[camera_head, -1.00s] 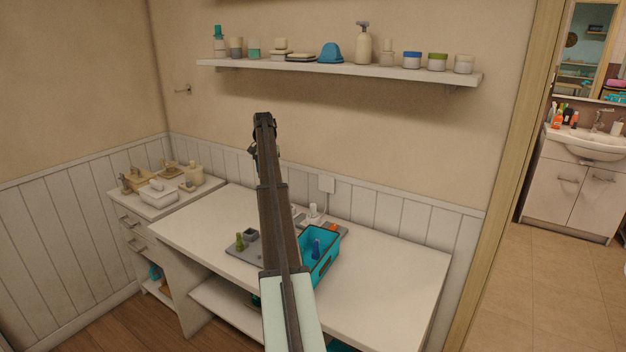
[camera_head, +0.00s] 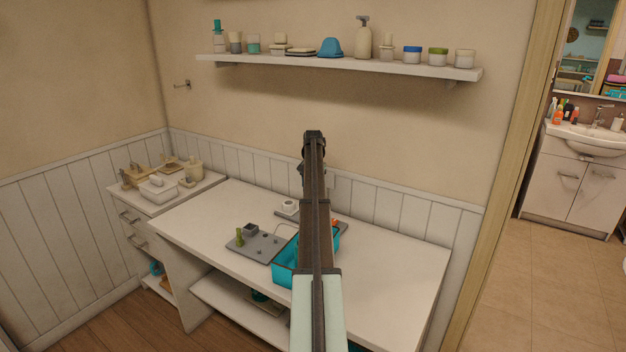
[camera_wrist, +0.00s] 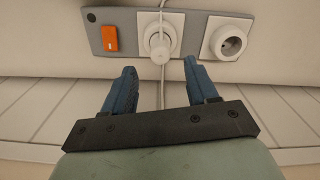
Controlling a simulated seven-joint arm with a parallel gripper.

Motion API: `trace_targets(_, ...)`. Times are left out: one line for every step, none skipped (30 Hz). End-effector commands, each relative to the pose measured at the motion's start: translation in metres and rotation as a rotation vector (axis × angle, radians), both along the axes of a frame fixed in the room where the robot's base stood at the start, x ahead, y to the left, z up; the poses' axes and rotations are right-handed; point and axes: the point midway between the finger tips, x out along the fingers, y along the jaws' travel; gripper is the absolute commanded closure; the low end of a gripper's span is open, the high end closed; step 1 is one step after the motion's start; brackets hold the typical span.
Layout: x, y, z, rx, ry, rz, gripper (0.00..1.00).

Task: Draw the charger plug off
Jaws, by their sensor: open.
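In the wrist view the white charger plug (camera_wrist: 160,50) sits in the middle socket of a grey panel (camera_wrist: 138,17). A thin white cord runs along it. My gripper (camera_wrist: 159,68) is open; its two blue fingers stand apart on either side of the plug's near end, with gaps to it. Nothing is held. In the head view my arm hides the plug and my gripper. Part of the panel (camera_head: 342,226) shows behind the arm.
The panel has an orange switch (camera_wrist: 109,38) and an empty white socket (camera_wrist: 228,42). In the head view a teal basket (camera_head: 284,273) and a grey tray (camera_head: 262,246) stand on the white desk (camera_head: 390,268). The desk's right side is clear.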

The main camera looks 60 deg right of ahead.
Motion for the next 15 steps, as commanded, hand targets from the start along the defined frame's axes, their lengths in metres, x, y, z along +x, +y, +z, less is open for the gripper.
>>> trace_targets(0.000,0.001,-0.009,0.001,0.000,0.000,0.42)
trace_targets(0.000,0.000,-0.013,0.000,0.000,0.000,0.42)
trace_targets(0.000,0.001,-0.020,0.000,0.000,0.000,0.42)
trace_targets(0.000,0.001,-0.025,0.001,0.000,0.000,0.42)
trace_targets(0.000,0.001,-0.030,0.001,0.000,0.000,0.42)
trace_targets(0.000,0.001,-0.035,0.001,0.000,0.000,0.42)
trace_targets(0.000,0.001,-0.040,0.001,0.000,0.000,0.42)
trace_targets(0.000,0.000,-0.044,0.000,0.000,0.000,0.42)
trace_targets(0.000,0.000,-0.049,0.000,0.000,0.000,0.42)
trace_targets(0.000,0.000,-0.053,0.000,0.000,0.000,0.42)
trace_targets(0.000,0.000,-0.057,0.000,0.000,0.000,0.42)
trace_targets(0.000,0.000,-0.061,0.001,0.000,0.000,0.42)
trace_targets(0.000,0.000,-0.063,0.000,0.000,0.000,0.42)
trace_targets(0.000,0.000,-0.066,0.000,0.000,0.000,0.42)
trace_targets(0.000,0.000,-0.069,0.000,0.000,0.000,0.42)
